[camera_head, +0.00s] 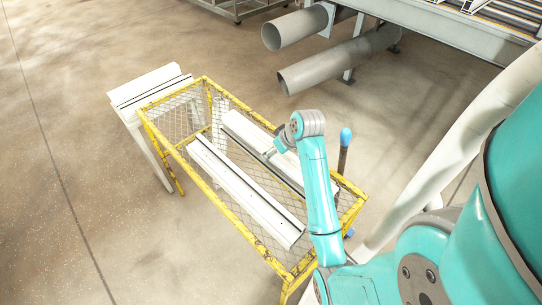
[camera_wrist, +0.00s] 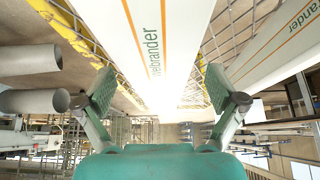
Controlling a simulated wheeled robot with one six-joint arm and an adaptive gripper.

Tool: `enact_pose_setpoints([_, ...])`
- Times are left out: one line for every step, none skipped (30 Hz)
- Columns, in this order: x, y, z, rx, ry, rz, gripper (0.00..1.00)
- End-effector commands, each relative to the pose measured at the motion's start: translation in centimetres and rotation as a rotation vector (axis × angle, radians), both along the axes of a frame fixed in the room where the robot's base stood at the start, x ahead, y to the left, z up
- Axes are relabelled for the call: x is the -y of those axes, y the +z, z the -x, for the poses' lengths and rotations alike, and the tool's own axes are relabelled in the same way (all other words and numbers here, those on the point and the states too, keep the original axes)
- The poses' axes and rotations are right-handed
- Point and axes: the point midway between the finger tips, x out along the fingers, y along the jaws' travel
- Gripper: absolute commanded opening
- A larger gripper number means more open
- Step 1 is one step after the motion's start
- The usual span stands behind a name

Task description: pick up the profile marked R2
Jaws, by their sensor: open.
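Two long white profiles lie side by side in the yellow-framed mesh bin, one on the left (camera_head: 240,190) and one on the right (camera_head: 243,130), each with a dark groove along it. No R2 mark is legible, so I cannot tell which one is R2. My gripper (camera_head: 273,150) is at the right profile in the head view, partly hidden by the arm. In the wrist view my gripper (camera_wrist: 155,88) is open, its two fingers apart. A white profile with green lettering and an orange line (camera_wrist: 168,40) runs between and beyond them; contact is not visible. Another white profile (camera_wrist: 275,50) is at the right.
The yellow bin frame (camera_head: 172,144) surrounds the profiles. A white stand with a grooved top (camera_head: 150,86) is at its left end. Grey pipes (camera_head: 330,68) jut out at the back. A blue-topped post (camera_head: 345,138) stands close right of my arm. Floor at left is clear.

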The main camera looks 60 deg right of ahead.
Motion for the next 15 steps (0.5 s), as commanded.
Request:
enact_pose_setpoints([0.0, -0.7, -0.4, -0.001, 0.001, -0.002, 0.94])
enact_pose_setpoints([0.1, -1.0, -0.6, -0.001, 0.001, -0.002, 0.94])
enact_pose_setpoints([0.1, -1.4, -0.8, -0.002, 0.002, -0.002, 0.94])
enact_pose_setpoints([0.2, -1.6, -0.9, -0.001, 0.001, -0.001, 0.94])
enact_pose_setpoints([0.2, -1.8, -1.0, -0.001, 0.001, -0.001, 0.94])
enact_pose_setpoints([0.2, -2.0, -1.1, -0.001, 0.001, -0.001, 0.94])
enact_pose_setpoints([0.3, -2.1, -1.2, -0.001, 0.001, -0.001, 0.94])
enact_pose_setpoints([0.3, -2.2, -1.2, 0.0, 0.001, 0.0, 0.94])
enact_pose_setpoints([0.3, -2.2, -1.2, 0.0, 0.001, 0.0, 0.94])
enact_pose_setpoints([0.3, -2.2, -1.2, 0.0, 0.001, 0.0, 0.94])
enact_pose_setpoints([0.3, -2.2, -1.2, 0.0, 0.001, 0.0, 0.94])
enact_pose_setpoints([0.3, -2.2, -1.2, 0.0, 0.001, 0.0, 0.94])
enact_pose_setpoints([0.3, -2.2, -1.2, 0.0, 0.001, 0.0, 0.94])
enact_pose_setpoints([0.3, -2.2, -1.2, 0.0, 0.001, 0.0, 0.94])
enact_pose_setpoints([0.3, -2.2, -1.2, 0.0, 0.0, 0.0, 0.87])
